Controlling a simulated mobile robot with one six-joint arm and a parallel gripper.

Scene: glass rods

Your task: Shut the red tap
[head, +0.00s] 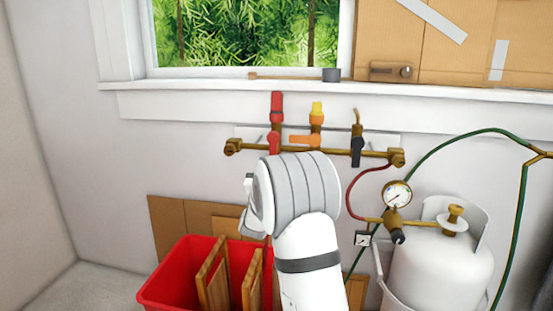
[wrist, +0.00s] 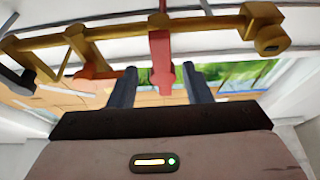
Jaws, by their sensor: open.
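The red tap (head: 275,142) is on a brass pipe (head: 340,152) along the wall below the window. Its red handle stands upright, in line with its branch, which has a red top (head: 277,105). In the wrist view the picture is upside down, and the red handle (wrist: 160,50) reaches between the two dark fingers of my gripper (wrist: 160,75). The fingers are apart, with visible gaps on both sides of the handle. In the head view my white wrist hides the fingers.
An orange tap (head: 303,139) with its handle lying sideways and a black tap (head: 357,151) with its handle upright share the pipe. A gauge (head: 397,194) and white gas cylinder (head: 440,262) stand right. A red crate (head: 175,280) with boards is below.

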